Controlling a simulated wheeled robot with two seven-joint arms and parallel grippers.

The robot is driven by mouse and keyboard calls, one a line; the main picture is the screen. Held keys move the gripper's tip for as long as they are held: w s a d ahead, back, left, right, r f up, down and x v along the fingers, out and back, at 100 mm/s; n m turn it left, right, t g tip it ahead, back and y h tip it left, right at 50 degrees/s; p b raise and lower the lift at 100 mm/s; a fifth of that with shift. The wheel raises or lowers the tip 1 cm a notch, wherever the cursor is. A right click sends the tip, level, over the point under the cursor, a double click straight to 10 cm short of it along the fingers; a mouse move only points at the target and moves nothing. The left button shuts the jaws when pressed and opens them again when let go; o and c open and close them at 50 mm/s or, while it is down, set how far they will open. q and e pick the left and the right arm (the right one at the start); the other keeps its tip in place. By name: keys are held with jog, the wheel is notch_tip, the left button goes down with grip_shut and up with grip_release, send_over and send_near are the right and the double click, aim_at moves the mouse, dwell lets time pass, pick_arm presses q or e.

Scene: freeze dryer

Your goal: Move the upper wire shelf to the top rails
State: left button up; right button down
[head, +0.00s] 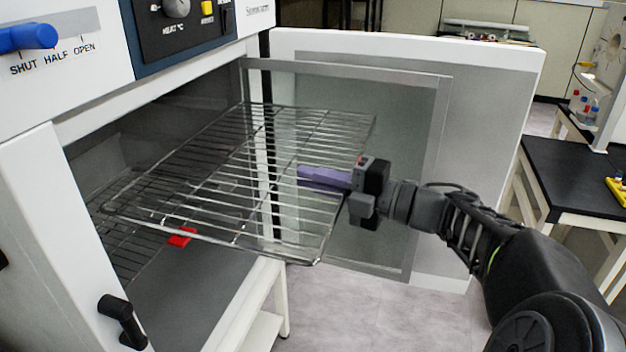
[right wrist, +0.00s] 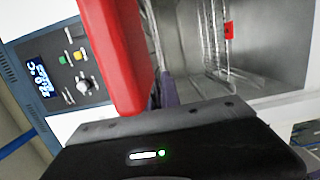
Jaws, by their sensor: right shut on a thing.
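The upper wire shelf (head: 215,175) is a silver rack in the head view. It extends out of the open chamber, with its right part past the front opening and its left part inside. My right gripper (head: 312,177) is shut on the shelf at its right side. The rails at the chamber's side walls are hard to make out. My left gripper is not in view.
A lower wire shelf (head: 120,245) lies inside the chamber, with a red tag (head: 182,237) near it. The glass inner door (head: 400,130) and white outer door (head: 500,75) stand open behind the shelf. A black-topped table (head: 575,175) is at the right.

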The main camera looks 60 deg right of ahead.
jog(key=shift+w+r, duration=0.1)
jog(key=b, duration=0.2)
send_near(225, 162)
jog(key=shift+w+d, duration=0.2)
jog(key=shift+w, duration=0.6)
jog(key=shift+w+d, duration=0.2)
jog(key=shift+w, duration=0.7)
jog(key=shift+w+a+b, duration=0.25)
jog(key=shift+w+a, duration=0.05)
jog(key=shift+w, duration=0.65)
jog(key=shift+w+a+b, duration=0.2)
jog(key=shift+w+a, duration=0.1)
jog(key=shift+w, duration=0.65)
jog(key=shift+w+a+b, duration=0.15)
jog(key=shift+w+a, duration=0.05)
jog(key=shift+w, duration=0.5)
jog(key=shift+w+a+b, duration=0.15)
jog(key=shift+w+a, duration=0.05)
jog(key=shift+w, duration=0.45)
jog(key=shift+f, duration=0.35)
jog(key=shift+f+b, duration=0.3)
jog(key=shift+b, duration=0.2)
